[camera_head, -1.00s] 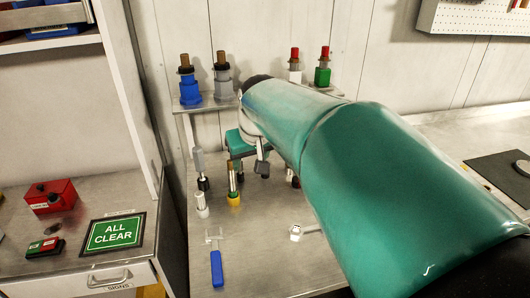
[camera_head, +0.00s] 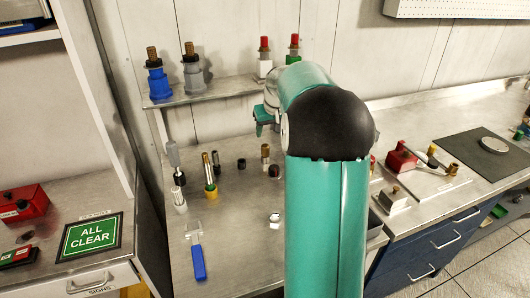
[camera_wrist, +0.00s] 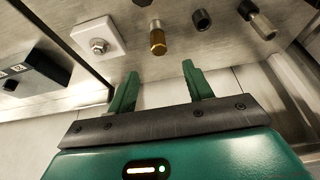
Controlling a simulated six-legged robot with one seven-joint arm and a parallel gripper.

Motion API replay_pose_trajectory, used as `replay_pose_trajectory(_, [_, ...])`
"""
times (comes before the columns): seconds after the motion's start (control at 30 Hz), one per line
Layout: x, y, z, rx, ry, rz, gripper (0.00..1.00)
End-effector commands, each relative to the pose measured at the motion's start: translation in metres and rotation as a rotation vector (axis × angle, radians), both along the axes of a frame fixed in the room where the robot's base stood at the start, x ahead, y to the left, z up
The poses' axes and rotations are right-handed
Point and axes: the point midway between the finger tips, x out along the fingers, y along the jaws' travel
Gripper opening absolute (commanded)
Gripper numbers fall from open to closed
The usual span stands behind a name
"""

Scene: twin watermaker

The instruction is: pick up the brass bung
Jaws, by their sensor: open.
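In the wrist view, a short brass-coloured cylinder (camera_wrist: 158,42) with a hexagonal end stands out from a grey metal surface, beyond my open fingers. It looks like the brass bung. My gripper (camera_wrist: 160,80) has its two green fingers spread apart, with nothing between them. In the head view, my gripper (camera_head: 265,120) shows partly at the left of my arm, over the back of the bench. A brass-topped post (camera_head: 265,151) stands just below it in that picture. I cannot tell whether this is the same piece. My arm hides part of the bench.
A raised shelf (camera_head: 215,90) with several coloured plugs stands behind. A brass rod with a yellow base (camera_head: 210,178) and a blue-handled tool (camera_head: 197,255) are at left. In the wrist view, a white plate with a nut (camera_wrist: 98,46) and a black fitting (camera_wrist: 201,19) flank the cylinder.

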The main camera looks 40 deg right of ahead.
Motion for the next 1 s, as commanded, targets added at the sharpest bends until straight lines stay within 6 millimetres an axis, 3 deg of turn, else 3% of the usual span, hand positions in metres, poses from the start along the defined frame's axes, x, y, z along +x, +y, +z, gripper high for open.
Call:
replay_pose_trajectory(0.23, [0.017, -0.005, -0.044, 0.001, 0.002, 0.001, 0.51])
replay_pose_trajectory(0.47, [0.023, -0.007, -0.058, 0.000, 0.000, 0.001, 0.51])
replay_pose_trajectory(0.8, [0.037, -0.013, -0.101, 0.001, 0.001, 0.000, 0.51])
replay_pose_trajectory(1.0, [0.038, -0.013, -0.102, -0.001, -0.001, 0.001, 0.51])
